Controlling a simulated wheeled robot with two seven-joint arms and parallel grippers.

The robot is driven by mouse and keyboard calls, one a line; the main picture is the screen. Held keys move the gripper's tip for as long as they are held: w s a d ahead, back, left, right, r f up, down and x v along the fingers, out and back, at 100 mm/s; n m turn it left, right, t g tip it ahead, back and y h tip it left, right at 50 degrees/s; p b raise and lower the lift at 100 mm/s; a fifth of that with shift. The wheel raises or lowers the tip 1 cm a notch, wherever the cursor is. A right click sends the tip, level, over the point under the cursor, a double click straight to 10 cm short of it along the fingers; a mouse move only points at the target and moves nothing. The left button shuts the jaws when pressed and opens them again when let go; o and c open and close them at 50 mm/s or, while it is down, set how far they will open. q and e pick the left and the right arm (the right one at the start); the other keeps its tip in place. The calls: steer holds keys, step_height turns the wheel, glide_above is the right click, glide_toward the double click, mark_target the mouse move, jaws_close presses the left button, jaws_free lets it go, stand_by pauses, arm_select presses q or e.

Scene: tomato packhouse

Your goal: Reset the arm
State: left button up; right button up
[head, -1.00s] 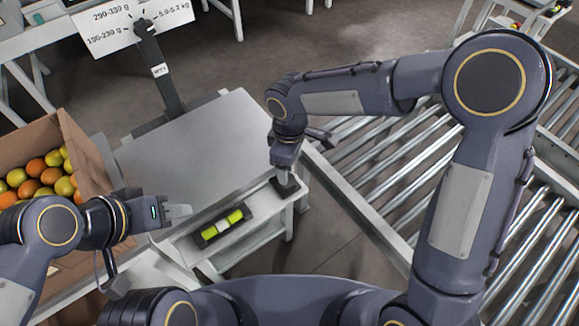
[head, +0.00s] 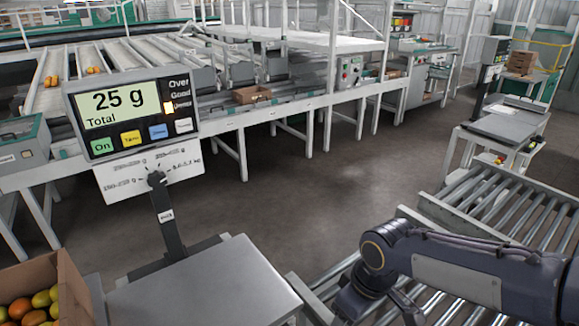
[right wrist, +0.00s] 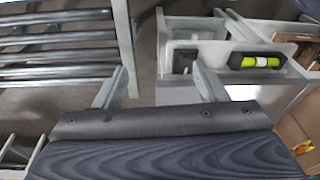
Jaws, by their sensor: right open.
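My right arm (head: 440,270) comes in from the right in the head view, and its gripper is below the picture. In the right wrist view my right gripper (right wrist: 158,90) is open, with its two fingers wide apart and nothing between them. Beyond the fingers is a pale tray (right wrist: 210,28) holding a black holder with a yellow-green and white piece (right wrist: 262,61). A small dark block (right wrist: 185,62) lies to the left of that holder. My left gripper is in neither current view.
The scale plate (head: 205,285) is bare, and its display (head: 125,110) reads 25 g. A cardboard box (head: 75,290) of orange and yellow-green tomatoes stands at lower left. A roller conveyor (head: 325,285) runs beside the scale. The floor behind is clear.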

steer(key=s+d+r+m+t+y, duration=0.1)
steer(key=s+d+m+t, duration=0.1)
steer(key=s+d+m, duration=0.4)
steer(key=s+d+r+m+t+y, duration=0.1)
steer(key=s+d+r+m+t, duration=0.2)
steer(key=s, duration=0.5)
step_height(320, 180, up, 13)
steer(key=m+p, duration=0.1)
steer(key=p, duration=1.3)
steer(key=shift+a+r+g+p, duration=0.15)
steer(key=shift+r+g+p, duration=0.05)
steer(key=shift+g+p, duration=0.1)
